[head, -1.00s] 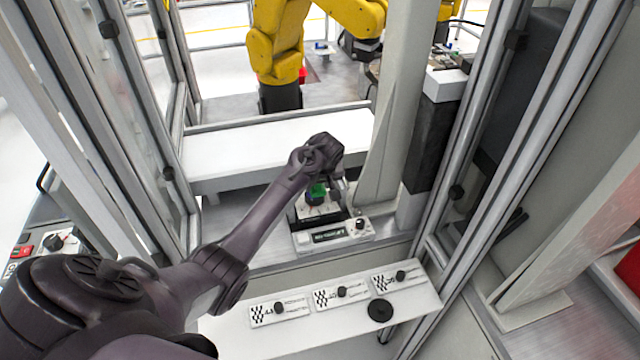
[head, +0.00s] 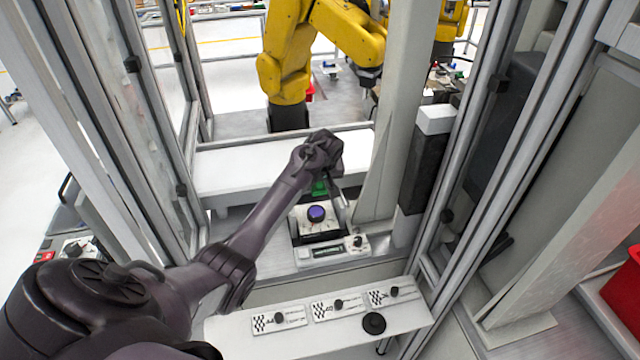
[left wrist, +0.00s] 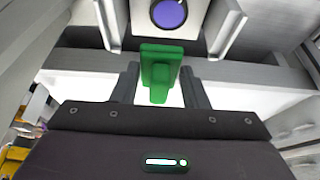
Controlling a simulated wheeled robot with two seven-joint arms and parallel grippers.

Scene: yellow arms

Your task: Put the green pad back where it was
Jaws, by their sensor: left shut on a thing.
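My left gripper (head: 328,188) is shut on the green pad (head: 319,187), just behind a purple round knob (head: 316,214) in the head view. In the left wrist view the green pad (left wrist: 160,66) sits between the two fingers of my left gripper (left wrist: 160,88), with the purple knob (left wrist: 169,13) beyond it. The pad looks apart from the knob. The knob sits on a white-topped device (head: 318,229) with a black base. My wrist hides part of the pad in the head view. My right gripper is not in view.
A white shelf in front (head: 225,330) carries several checkered label plates with black knobs (head: 338,305) and a black disc (head: 374,323). A white table (head: 240,168) lies behind my gripper. Metal frame posts (head: 505,140) stand close on the right. A yellow robot arm (head: 288,50) is farther back.

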